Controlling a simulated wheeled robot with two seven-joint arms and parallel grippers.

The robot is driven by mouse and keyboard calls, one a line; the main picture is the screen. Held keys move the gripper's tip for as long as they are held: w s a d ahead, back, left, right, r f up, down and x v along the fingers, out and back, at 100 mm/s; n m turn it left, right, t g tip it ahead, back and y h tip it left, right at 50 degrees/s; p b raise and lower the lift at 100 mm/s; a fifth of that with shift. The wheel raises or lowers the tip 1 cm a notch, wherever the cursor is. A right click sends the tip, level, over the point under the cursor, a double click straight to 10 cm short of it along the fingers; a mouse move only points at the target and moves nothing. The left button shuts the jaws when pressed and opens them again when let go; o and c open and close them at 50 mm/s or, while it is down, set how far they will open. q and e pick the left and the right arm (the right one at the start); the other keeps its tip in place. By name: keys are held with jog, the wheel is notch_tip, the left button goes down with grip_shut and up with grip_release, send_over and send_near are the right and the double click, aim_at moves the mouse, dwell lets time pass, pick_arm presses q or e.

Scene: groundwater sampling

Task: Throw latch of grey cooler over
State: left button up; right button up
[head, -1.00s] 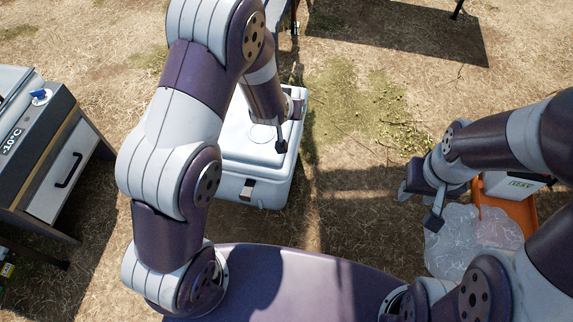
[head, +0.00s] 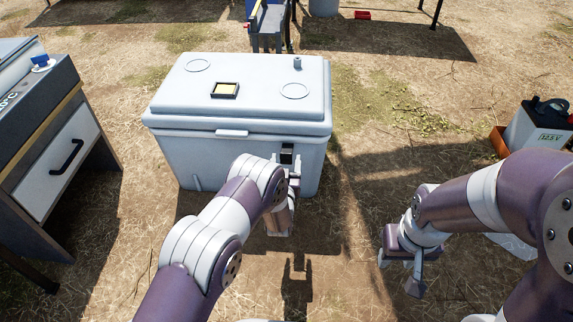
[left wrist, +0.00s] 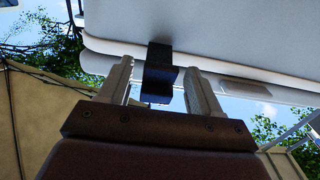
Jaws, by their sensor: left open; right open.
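The pale grey cooler (head: 235,153) stands on the ground in the middle of the head view with its lid (head: 250,108) down. A dark latch (head: 287,154) sits at the right of its front face, below the lid rim. My left gripper (head: 288,174) is in front of the cooler, just below the latch and pointing up. In the left wrist view its open fingers (left wrist: 160,80) stand on either side of the black latch (left wrist: 159,62), with gaps showing. My right gripper (head: 399,273) hangs open and empty over the ground at the right.
A cabinet with a drawer (head: 62,160) stands left of the cooler. Table legs stand behind. The ground right of the cooler is clear.

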aim_at(287, 151)
pick_arm(q)
jog(key=shift+w+f+b, duration=0.15)
jog(key=shift+w+b, duration=0.3)
jog(key=shift+w, duration=1.05)
jog(key=shift+r, duration=0.2)
grip_shut()
jog(key=r+g+p, duration=0.1)
jog(key=p, duration=0.1)
jog(key=g+p, duration=0.2)
jog(key=p, duration=0.1)
jog(key=r+g+p, duration=0.1)
jog(key=p, duration=0.2)
jog(key=shift+w+r, duration=0.3)
jog(key=shift+w+r+g+p, duration=0.1)
jog(key=shift+w+g+p, duration=0.05)
jog(key=shift+g+p, duration=0.55)
jog(key=shift+w+r+g+p, duration=0.1)
jog(key=shift+g+p, duration=0.45)
jog(key=shift+g, duration=0.25)
pick_arm(e)
notch_tip(287, 151, up, 9)
jog(key=shift+f, duration=0.15)
pick_arm(q)
grip_release()
jog(key=shift+f, duration=0.1)
